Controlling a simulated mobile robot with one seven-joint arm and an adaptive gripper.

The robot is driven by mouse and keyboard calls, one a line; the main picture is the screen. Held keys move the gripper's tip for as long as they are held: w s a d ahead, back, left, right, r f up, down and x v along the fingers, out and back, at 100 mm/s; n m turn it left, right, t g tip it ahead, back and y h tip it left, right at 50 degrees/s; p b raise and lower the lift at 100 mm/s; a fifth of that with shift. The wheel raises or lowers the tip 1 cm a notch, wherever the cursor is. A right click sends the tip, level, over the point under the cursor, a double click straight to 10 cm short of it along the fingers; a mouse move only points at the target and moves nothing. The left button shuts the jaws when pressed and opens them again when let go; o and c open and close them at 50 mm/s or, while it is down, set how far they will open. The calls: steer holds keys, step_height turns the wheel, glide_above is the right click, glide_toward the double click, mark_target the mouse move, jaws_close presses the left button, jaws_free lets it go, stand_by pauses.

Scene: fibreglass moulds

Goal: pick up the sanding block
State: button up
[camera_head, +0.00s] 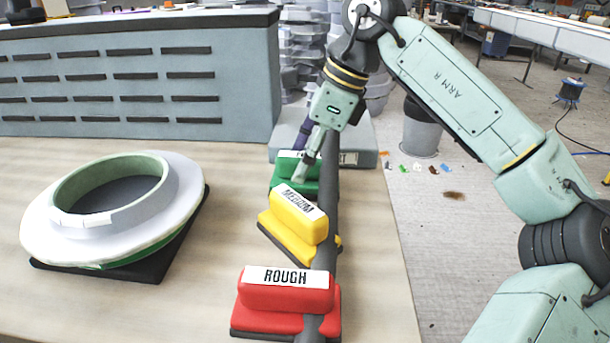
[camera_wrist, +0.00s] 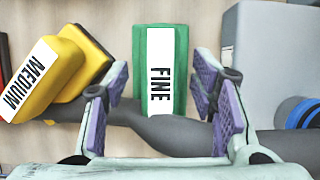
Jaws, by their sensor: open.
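Three handled sanding blocks stand in a row on the bench. The green block marked FINE (camera_wrist: 142,62) is the farthest, and in the head view (camera_head: 282,180) my gripper partly covers it. The yellow block marked MEDIUM (camera_head: 292,225) is in the middle and also shows in the wrist view (camera_wrist: 68,75). The red block marked ROUGH (camera_head: 285,295) is nearest. My gripper (camera_head: 303,152) is open over the green block. In the wrist view its purple-padded fingers (camera_wrist: 162,72) are on either side of the green handle, with gaps; their exact height is unclear.
A dark hose (camera_head: 329,190) runs along the blocks' right side, overlapping them in view and crossing the green block's lower end. A white ring-shaped mould (camera_head: 40,235) sits on a black base at left. A grey slotted cabinet (camera_head: 130,90) and a grey case (camera_head: 358,140) stand behind.

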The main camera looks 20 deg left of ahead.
steer(key=shift+f, duration=0.2)
steer(key=shift+c, duration=0.4)
jaws_close()
stand_by(0.4)
